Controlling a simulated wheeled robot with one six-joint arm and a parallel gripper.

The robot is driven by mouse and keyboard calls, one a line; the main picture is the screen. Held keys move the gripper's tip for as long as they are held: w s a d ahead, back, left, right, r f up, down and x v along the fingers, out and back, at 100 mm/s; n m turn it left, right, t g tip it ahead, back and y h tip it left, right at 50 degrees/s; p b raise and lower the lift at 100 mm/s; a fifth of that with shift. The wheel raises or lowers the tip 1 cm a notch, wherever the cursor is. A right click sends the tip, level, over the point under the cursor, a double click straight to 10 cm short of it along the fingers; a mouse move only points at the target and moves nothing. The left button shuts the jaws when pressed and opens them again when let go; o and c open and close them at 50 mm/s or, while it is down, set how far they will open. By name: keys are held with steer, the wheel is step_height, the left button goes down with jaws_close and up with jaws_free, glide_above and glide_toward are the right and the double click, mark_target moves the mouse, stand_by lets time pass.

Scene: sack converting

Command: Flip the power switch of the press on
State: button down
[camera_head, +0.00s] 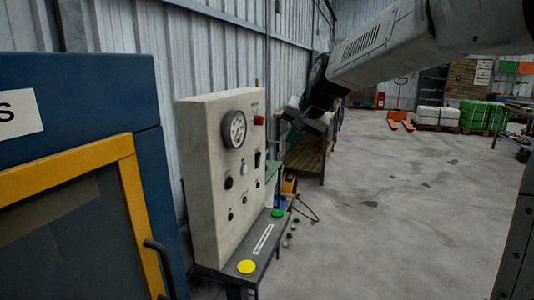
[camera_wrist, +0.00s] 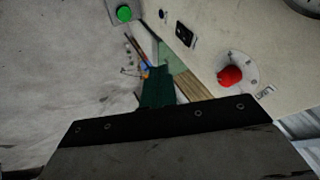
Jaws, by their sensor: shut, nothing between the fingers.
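The press's pale control box (camera_head: 205,175) stands at centre left in the head view, with a round gauge (camera_head: 234,130) on its face. A small black switch (camera_head: 257,159) sits on that face below a red button (camera_head: 258,120).
A shelf beneath the box carries a yellow button (camera_head: 246,267) and a green button (camera_head: 277,213). A blue cabinet with a yellow-framed door (camera_head: 128,190) stands at the left. A wooden rack (camera_head: 305,155) stands behind my gripper. The floor at right is largely open.

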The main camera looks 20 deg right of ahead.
mark_target(260, 157)
steer(key=shift+w, duration=0.2)
steer(key=w+a+f, duration=0.4)
steer(key=w+f, duration=0.3)
steer(key=w, duration=0.1)
steer(key=shift+w+a+f, duration=0.15)
steer(key=shift+a, duration=0.25)
steer(key=shift+w+a, duration=0.2)
steer(key=shift+a, duration=0.1)
steer(key=shift+r, duration=0.3)
